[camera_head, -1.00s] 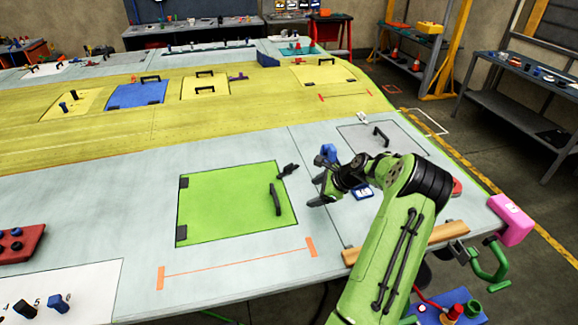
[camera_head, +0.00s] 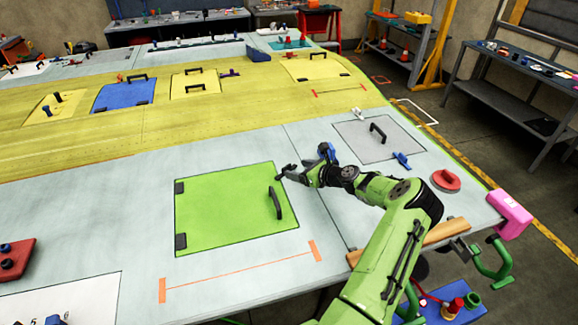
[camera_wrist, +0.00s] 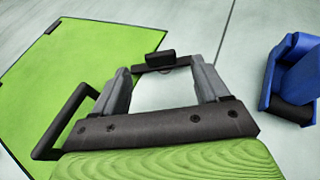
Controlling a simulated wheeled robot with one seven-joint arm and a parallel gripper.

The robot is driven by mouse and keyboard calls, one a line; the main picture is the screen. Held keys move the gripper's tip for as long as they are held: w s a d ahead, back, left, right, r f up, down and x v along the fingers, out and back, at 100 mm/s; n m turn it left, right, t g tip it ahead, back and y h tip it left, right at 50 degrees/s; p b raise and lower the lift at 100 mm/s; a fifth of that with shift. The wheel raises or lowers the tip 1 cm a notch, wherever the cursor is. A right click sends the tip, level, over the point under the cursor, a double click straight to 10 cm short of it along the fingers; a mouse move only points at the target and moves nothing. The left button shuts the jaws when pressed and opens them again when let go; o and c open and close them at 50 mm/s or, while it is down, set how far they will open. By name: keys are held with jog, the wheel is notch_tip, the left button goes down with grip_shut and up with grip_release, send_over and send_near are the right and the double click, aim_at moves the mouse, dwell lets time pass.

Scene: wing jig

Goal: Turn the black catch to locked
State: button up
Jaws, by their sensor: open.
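The green panel (camera_head: 225,210) lies in the pale skin, with black hinges on its left and a black handle (camera_head: 275,203) near its right edge. The black catch (camera_wrist: 160,60) is at the panel's corner in the wrist view, by the border of green and pale skin. My gripper (camera_wrist: 160,70) is open, its two grey fingers on either side of the catch with gaps showing. Whether they touch it I cannot tell. In the head view my gripper (camera_head: 287,173) is at the panel's upper right corner and mostly covers the catch.
A blue fixture (camera_wrist: 290,75) stands close to the right of my gripper. The panel handle (camera_wrist: 68,120) is close on the left. A grey panel (camera_head: 365,150), a blue catch (camera_head: 402,160) and a red disc (camera_head: 446,181) lie further right.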

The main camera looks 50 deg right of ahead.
aim_at(287, 167)
jog(key=x, duration=0.5)
jog(key=shift+w, duration=0.2)
jog(key=shift+s, duration=0.1)
jog(key=c, duration=1.1)
jog(key=shift+o, duration=0.2)
jog(key=shift+a+m+p, duration=0.15)
jog(key=shift+m+p, duration=0.15)
jog(key=m+h, duration=0.2)
jog(key=h, duration=0.1)
jog(key=shift+a+g, duration=0.2)
jog(key=shift+g, duration=0.1)
jog(key=shift+m+g+h, duration=0.6)
jog(key=shift+m+h, duration=0.9)
jog(key=shift+h, duration=0.1)
